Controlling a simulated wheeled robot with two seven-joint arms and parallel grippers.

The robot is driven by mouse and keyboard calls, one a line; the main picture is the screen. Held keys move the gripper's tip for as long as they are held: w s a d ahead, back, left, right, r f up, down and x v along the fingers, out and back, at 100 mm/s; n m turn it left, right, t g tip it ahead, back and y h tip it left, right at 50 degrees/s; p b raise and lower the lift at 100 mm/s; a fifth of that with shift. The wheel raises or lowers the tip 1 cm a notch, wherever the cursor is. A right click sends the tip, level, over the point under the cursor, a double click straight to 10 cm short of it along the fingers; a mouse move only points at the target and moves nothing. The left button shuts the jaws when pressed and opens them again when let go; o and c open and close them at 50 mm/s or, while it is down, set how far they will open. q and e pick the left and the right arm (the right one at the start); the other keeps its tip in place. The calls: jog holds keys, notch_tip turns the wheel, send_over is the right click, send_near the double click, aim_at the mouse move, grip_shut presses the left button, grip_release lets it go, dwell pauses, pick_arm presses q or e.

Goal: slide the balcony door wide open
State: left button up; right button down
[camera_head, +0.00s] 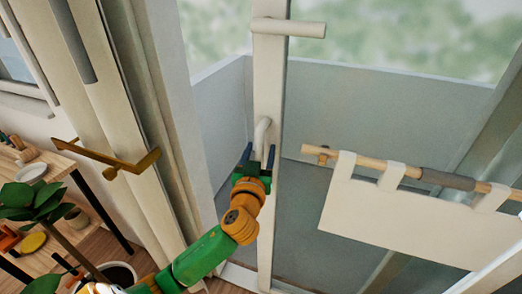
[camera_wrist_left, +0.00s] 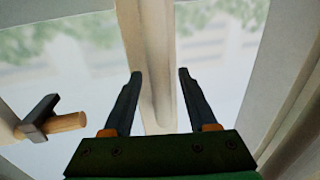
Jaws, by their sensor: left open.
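The balcony door's pale upright frame (camera_head: 266,95) stands in the middle of the head view, with glass beside it. A pale curved pull handle (camera_head: 262,132) is fixed on this upright at mid height. My left gripper (camera_head: 258,150) is open at the lower part of the handle, one dark finger to each side of it in the picture. In the left wrist view, a pale upright bar (camera_wrist_left: 152,65) shows between the spread fingers (camera_wrist_left: 158,74), with gaps on both sides. I cannot tell whether either finger touches it. My right gripper is out of view.
A short pale bar (camera_head: 288,27) juts from the upright above. A wooden rod (camera_head: 350,162) with a white hanging cloth (camera_head: 390,220) is at right. Curtains (camera_head: 125,100) with a brass holdback (camera_head: 115,160), a wooden shelf (camera_head: 62,168) and a plant (camera_head: 45,205) are at left.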

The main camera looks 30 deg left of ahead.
pick_arm(q)
grip_shut()
dwell(1.3)
